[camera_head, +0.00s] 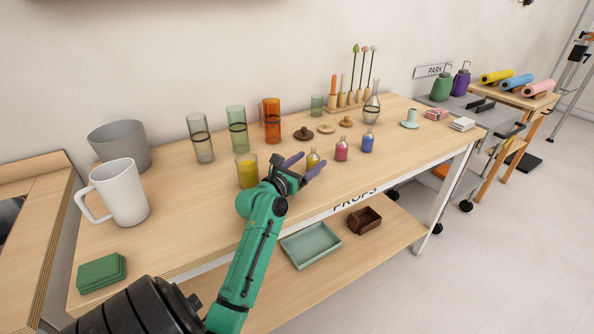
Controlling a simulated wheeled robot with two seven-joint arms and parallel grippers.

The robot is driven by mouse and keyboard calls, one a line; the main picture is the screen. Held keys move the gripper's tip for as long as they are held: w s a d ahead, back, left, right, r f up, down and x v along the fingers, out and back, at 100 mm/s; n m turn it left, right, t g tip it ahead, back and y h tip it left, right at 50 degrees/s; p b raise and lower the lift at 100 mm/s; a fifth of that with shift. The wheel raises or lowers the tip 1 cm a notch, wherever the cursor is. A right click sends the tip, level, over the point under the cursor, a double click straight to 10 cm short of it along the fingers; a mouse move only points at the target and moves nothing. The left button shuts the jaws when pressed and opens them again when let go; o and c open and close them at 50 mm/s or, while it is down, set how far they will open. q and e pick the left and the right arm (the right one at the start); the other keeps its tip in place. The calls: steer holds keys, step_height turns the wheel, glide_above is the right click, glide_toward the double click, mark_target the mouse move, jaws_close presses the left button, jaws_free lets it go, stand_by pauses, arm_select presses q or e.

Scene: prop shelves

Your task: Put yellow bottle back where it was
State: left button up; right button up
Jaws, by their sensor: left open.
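The small yellow bottle (313,157) stands upright on the wooden table top, at the left end of a short row with a pink bottle (341,149) and a blue bottle (367,142). My left gripper (311,161) is open, with its purple fingers pointing toward the yellow bottle. The bottle shows between the fingertips, and its lower part is partly hidden by the near finger. I cannot tell whether either finger touches it. My right gripper is not in view.
A yellow glass (246,171) stands just left of my gripper. Tall glasses, including an orange one (271,121), stand behind, with small round lids (303,134) and a clear flask (371,108) near the bottles. A white mug (120,192) is left.

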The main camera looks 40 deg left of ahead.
arm_select(q)
steer(key=s, duration=0.7)
steer(key=shift+d, duration=0.35)
